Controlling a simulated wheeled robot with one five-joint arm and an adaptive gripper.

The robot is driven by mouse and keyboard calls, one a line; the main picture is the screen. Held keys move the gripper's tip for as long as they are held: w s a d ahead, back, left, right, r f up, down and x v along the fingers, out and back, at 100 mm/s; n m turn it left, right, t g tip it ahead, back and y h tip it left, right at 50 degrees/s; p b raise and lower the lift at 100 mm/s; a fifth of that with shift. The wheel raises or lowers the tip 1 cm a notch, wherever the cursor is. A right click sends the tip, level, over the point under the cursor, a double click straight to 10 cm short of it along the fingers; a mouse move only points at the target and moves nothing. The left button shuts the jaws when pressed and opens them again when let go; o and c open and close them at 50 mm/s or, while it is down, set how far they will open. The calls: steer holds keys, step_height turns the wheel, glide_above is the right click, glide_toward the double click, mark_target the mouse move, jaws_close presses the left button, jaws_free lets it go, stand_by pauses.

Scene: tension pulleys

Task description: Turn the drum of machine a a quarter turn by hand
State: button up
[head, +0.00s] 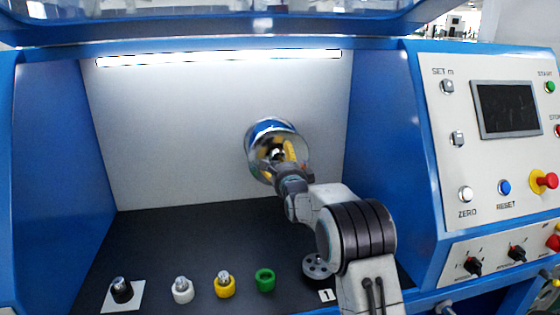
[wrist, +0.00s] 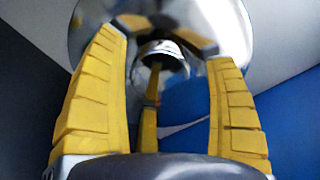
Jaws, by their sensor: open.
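The drum (head: 262,131), a round chrome and blue part, sits on the pale back wall of the machine's recess. My gripper (head: 282,158) is in front of it and hides part of its face. In the wrist view the drum's chrome face (wrist: 190,14) fills the top, with a shiny hub at its centre. The yellow fingers of my gripper (wrist: 176,45) are spread apart, reaching toward the face on both sides of the hub. A third finger shows between them. I cannot tell whether any finger touches the drum.
On the dark recess floor stand a black knob (head: 121,290), a white one (head: 182,291), a yellow one (head: 225,288), a green ring (head: 265,280) and a dark pulley (head: 317,267). A control panel (head: 470,150) with a red emergency button (head: 549,180) is at right. Blue walls flank the recess.

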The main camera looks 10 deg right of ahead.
steer(key=shift+w, duration=0.15)
steer(key=c, duration=1.3)
steer(key=shift+o, duration=0.2)
steer(key=shift+b, duration=0.45)
